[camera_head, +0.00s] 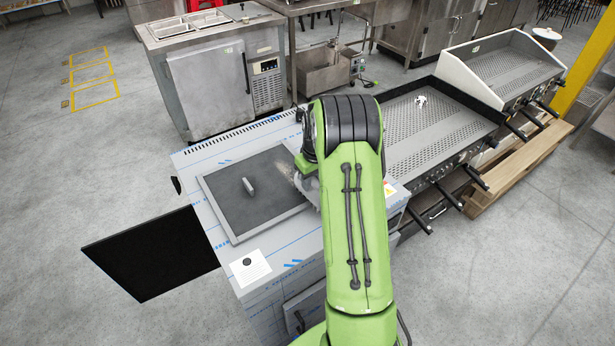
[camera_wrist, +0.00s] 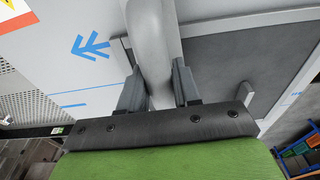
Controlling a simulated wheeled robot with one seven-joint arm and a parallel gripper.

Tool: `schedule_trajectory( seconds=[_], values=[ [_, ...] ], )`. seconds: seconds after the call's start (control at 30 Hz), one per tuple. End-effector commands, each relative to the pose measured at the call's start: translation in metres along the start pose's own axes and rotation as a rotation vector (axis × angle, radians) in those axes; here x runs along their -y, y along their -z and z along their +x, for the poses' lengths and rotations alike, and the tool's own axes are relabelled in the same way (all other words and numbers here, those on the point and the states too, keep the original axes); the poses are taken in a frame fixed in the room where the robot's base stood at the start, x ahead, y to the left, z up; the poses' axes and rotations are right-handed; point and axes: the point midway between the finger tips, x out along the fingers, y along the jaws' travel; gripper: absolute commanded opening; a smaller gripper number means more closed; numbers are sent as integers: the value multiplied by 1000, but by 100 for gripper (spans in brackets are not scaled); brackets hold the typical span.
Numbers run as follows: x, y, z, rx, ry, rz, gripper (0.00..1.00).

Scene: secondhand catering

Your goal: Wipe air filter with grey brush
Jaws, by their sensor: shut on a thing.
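My gripper (camera_wrist: 158,88) is shut on a thick grey handle (camera_wrist: 154,40), which looks like the grey brush. In the head view, part of the grey brush (camera_head: 309,188) shows beside my arm at the right edge of a dark framed panel (camera_head: 226,206). This panel looks like the air filter and lies flat on the steel unit's top. It also shows at the upper right in the wrist view (camera_wrist: 225,62). A small metal handle (camera_head: 248,187) stands on it. My arm hides most of the brush; I cannot tell whether it touches the panel.
The panel lies on a steel unit (camera_head: 295,246) with blue-marked film and a white label (camera_head: 250,268). A flat black panel (camera_head: 152,254) is at its left. Perforated grills (camera_head: 430,125) stand to the right and a steel cabinet (camera_head: 212,95) behind. Open floor lies left.

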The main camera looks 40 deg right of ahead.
Motion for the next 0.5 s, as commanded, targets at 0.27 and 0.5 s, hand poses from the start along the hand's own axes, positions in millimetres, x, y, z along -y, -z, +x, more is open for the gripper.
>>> schedule_trajectory(
  seconds=[0.27,0.5],
  values=[
    [0,-14,-3,-1,0,0,8],
    [0,-13,-7,-2,-1,0,8]
  ],
)
